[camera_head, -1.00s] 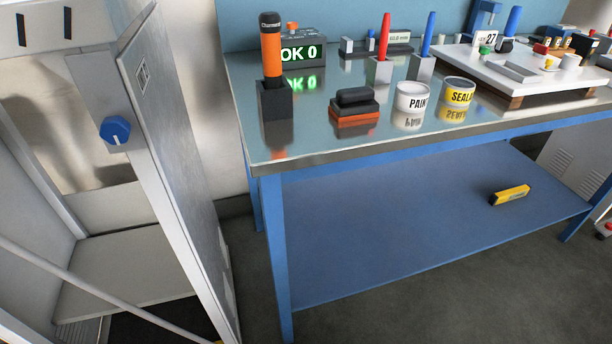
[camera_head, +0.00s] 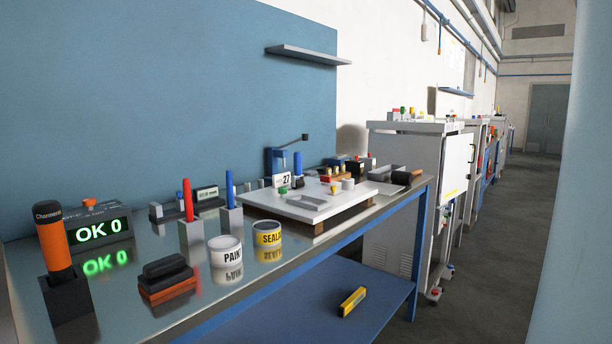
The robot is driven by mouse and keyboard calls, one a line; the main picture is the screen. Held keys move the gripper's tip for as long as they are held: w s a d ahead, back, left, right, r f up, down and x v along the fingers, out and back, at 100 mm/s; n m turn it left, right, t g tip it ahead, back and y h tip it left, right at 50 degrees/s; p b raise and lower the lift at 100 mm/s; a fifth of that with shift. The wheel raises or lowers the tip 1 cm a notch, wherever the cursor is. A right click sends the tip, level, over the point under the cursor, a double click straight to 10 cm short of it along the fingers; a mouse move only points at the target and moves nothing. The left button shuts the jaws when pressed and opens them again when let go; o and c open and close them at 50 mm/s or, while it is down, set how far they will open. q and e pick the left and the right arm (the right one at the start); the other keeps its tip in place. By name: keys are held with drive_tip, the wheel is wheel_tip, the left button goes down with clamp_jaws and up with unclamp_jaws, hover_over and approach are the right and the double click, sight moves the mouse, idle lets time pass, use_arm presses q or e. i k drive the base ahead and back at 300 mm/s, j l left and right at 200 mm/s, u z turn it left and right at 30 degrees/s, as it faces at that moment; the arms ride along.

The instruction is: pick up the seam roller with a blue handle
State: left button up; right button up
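I cannot say for certain which thing is the seam roller. Two upright blue handles show on the bench: one blue stick (camera_head: 230,187) stands in a grey block beside a red stick, and another blue handle (camera_head: 297,164) stands farther back, by the white board's far left corner. Their lower ends are too small or hidden to tell whether either carries a roller. Neither gripper is in view.
The metal-topped bench (camera_head: 125,305) holds an orange-black tool (camera_head: 54,238), a green display (camera_head: 100,230), a black-orange block (camera_head: 166,277), white and yellow cans (camera_head: 226,252) and a white board (camera_head: 330,203). Grey cabinets (camera_head: 405,180) stand beyond; a pale blue surface (camera_head: 575,200) closes the right.

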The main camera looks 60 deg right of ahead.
sight(296, 185)
drive_tip(key=z, duration=1.8)
